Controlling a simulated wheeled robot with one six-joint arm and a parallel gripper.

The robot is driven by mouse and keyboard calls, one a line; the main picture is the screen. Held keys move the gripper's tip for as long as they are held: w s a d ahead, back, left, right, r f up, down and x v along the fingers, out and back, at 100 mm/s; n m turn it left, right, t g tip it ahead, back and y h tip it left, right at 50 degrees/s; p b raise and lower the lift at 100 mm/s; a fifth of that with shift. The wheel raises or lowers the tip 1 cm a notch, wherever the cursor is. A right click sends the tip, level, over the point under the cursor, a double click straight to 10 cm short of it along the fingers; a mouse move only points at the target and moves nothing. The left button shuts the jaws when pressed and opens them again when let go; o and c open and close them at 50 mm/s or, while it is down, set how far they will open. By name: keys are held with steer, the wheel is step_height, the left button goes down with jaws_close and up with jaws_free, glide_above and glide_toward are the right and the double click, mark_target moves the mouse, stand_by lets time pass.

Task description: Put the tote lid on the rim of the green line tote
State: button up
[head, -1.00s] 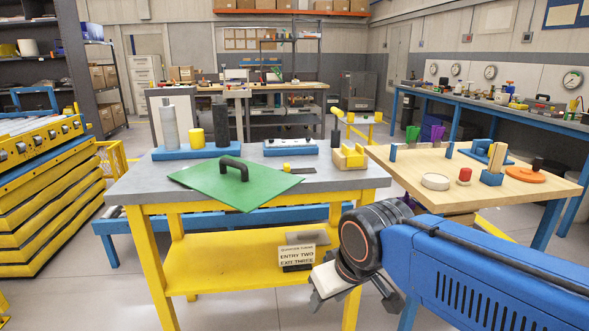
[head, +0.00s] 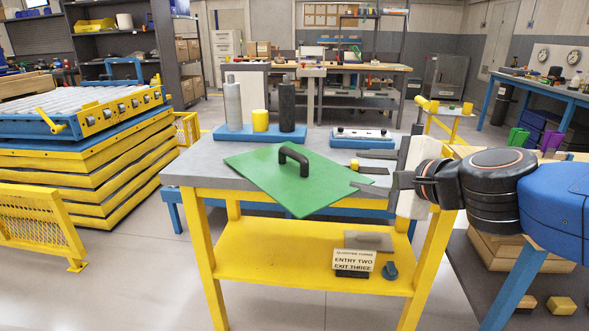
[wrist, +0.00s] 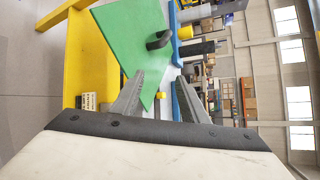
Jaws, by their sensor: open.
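The tote lid (head: 258,176) is a flat green panel with a black arched handle (head: 293,158). It lies on the grey top of a yellow-legged table, its near corner overhanging the front edge. In the wrist view the lid (wrist: 115,32) and its handle (wrist: 158,41) show beyond my fingers. My gripper (head: 360,170) is open and empty at the right of the lid, its fingers pointing left and apart from the handle. The fingers also show spread in the wrist view (wrist: 159,78). I cannot identify the green line tote in these frames.
A blue base (head: 243,135) with grey, yellow and black cylinders stands behind the lid. A blue-based block (head: 361,137) and a small yellow piece (head: 354,164) are near my fingers. A yellow roller lift (head: 85,165) is at left, with open floor between.

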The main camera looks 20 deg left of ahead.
mark_target(298, 156)
steer(key=a+m, duration=0.2)
steer(key=a, duration=0.1)
steer(key=a+m, duration=0.4)
steer(key=a, duration=0.1)
steer(key=shift+w+a+r+m+h, duration=0.25)
steer(key=shift+w+a+m+h, duration=0.05)
steer(key=shift+w+a+m, duration=0.1)
steer(key=shift+x, duration=5.9)
steer(key=shift+w+r+x, duration=0.15)
steer(key=shift+x, duration=1.2)
steer(key=shift+w+r+x, duration=0.15)
steer(key=shift+w+x, duration=0.05)
steer(key=shift+x, duration=1.1)
steer(key=shift+d, duration=0.15)
jaws_close()
